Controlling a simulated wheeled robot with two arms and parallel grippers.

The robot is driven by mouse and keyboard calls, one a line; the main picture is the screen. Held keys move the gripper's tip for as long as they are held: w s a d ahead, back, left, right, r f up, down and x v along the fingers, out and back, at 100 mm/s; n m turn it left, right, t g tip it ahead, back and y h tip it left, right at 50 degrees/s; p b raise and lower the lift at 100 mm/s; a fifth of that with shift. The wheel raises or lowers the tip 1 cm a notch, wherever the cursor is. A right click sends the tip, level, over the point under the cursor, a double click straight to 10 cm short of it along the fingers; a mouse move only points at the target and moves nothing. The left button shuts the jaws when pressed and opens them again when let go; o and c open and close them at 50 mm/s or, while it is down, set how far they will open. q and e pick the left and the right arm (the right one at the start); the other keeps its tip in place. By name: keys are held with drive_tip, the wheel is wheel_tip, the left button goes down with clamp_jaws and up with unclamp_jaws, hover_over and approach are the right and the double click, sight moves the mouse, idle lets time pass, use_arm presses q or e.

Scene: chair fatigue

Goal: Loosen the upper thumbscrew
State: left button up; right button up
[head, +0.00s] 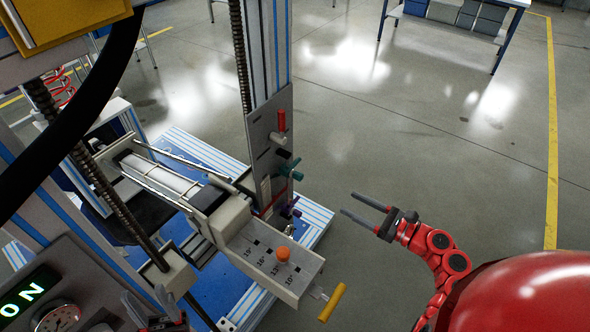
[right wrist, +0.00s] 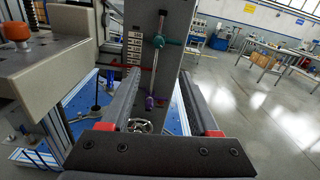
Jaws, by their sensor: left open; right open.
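On the upright plate (head: 262,135), a teal winged knob (head: 289,169) sits above a purple winged knob (head: 294,209). The teal one is the upper of these two. In the right wrist view the teal knob (right wrist: 158,42) shows beyond and between the finger tips, with the purple knob (right wrist: 150,103) lower down. My right gripper (head: 348,203) is open and empty, to the right of the plate and apart from both knobs. Its fingers point toward the plate. My left gripper (head: 143,296) is open at the bottom left, far from the knobs and partly cut off.
A red handle (head: 281,120) stands higher on the plate. A grey box with an orange knob (head: 283,253) and a yellow crank handle (head: 332,302) juts out in front. Floor to the right is clear.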

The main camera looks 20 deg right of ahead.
sight(302, 178)
drive_tip(key=p+x, duration=0.2)
drive_tip(key=x, duration=0.6)
drive_tip(key=p+x, duration=0.1)
drive_tip(key=x, duration=0.6)
drive_tip(key=shift+w+a+r+p, duration=0.15)
drive_tip(key=shift+a+r+p, duration=0.05)
drive_tip(key=shift+a+p, duration=0.2)
drive_tip(key=shift+w+a+f, duration=0.1)
drive_tip(key=shift+w+a, duration=0.35)
drive_tip(key=shift+w, duration=0.1)
clamp_jaws()
